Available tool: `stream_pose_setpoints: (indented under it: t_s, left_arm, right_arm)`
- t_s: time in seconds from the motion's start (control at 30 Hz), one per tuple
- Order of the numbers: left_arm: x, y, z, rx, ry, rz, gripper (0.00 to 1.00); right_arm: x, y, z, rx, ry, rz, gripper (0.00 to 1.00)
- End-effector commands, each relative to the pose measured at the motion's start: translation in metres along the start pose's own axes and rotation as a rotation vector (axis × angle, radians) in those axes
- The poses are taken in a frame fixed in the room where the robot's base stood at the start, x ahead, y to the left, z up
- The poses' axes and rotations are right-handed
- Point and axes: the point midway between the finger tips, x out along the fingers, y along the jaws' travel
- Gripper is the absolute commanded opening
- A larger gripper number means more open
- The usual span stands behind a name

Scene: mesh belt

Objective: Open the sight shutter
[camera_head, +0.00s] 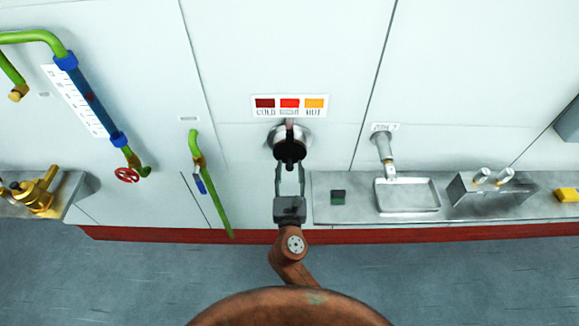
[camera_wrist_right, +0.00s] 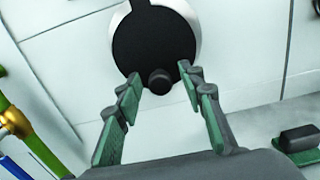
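The sight shutter (camera_head: 288,146) is a dark round cover on a pale metal ring, set in the white wall below a colour label. In the right wrist view the black shutter disc (camera_wrist_right: 153,38) covers most of the ring, and a small dark knob (camera_wrist_right: 158,81) stands out at its lower edge. My right gripper (camera_head: 289,168) is just below the shutter, with its fingers pointing up at it. In the right wrist view its two green-padded fingertips (camera_wrist_right: 159,78) are apart, one on each side of the knob. Contact cannot be told. My left gripper is not in view.
A label plate (camera_head: 290,106) reads COLD to HOT above the shutter. A metal shelf (camera_head: 350,208) with a tray (camera_head: 407,209) lies to the right. A green pipe with a blue handle (camera_head: 200,185) and a blue sight tube (camera_head: 90,98) are to the left.

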Motion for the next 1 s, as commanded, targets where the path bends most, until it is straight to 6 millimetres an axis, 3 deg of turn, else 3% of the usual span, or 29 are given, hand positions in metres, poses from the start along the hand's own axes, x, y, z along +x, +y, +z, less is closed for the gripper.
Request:
stream_pose_setpoints:
  t_s: [0.13,0.4,0.93,1.0]
  left_arm:
    - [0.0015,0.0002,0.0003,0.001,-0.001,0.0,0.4]
    - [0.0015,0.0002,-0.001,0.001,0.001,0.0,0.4]
    - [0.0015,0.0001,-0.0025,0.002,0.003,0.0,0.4]
    - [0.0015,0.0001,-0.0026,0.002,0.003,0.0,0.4]
  right_arm:
    - [0.01,0.0014,0.0001,0.001,0.0,0.002,0.36]
    - [0.0116,0.0012,0.0003,0.001,0.0,0.002,0.36]
    - [0.0113,0.001,0.0001,0.001,0.0,0.002,0.0]
    - [0.0113,0.001,0.0,0.001,0.0,0.002,0.0]
